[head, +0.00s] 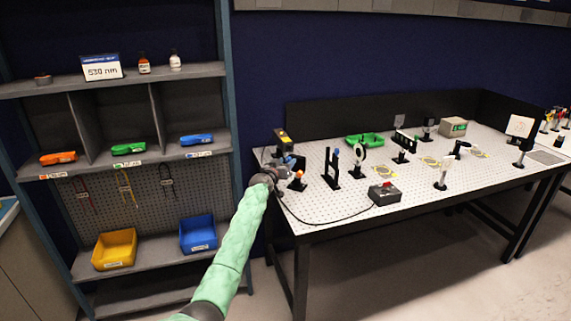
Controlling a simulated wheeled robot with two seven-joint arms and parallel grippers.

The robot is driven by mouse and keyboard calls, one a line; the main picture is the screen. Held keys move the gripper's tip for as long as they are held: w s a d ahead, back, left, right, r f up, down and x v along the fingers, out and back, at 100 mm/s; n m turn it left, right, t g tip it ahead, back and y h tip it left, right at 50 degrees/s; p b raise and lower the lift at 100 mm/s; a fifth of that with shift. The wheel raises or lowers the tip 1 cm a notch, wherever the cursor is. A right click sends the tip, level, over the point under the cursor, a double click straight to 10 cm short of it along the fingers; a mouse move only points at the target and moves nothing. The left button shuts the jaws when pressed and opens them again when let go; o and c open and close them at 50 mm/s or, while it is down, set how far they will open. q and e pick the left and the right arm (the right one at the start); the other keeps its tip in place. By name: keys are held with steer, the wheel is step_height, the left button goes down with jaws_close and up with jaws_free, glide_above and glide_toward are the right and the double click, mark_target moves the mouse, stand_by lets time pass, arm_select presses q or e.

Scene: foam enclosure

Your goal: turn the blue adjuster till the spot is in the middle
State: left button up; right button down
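A small blue part (337,151), which looks like the blue adjuster, sits on top of a black mount (331,171) near the left end of the perforated table. A white target card (520,126) stands on a post at the table's far right; I cannot make out a clear spot on it. My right gripper is not in view.
An orange-topped mount (297,182) stands close to my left gripper. A black control box (384,193) with a red button and cable lies near the front edge. A shelf (120,155) with bins is at left.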

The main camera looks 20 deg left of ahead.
arm_select(q)
steer(key=c, duration=0.9)
steer(key=shift+n, duration=0.3)
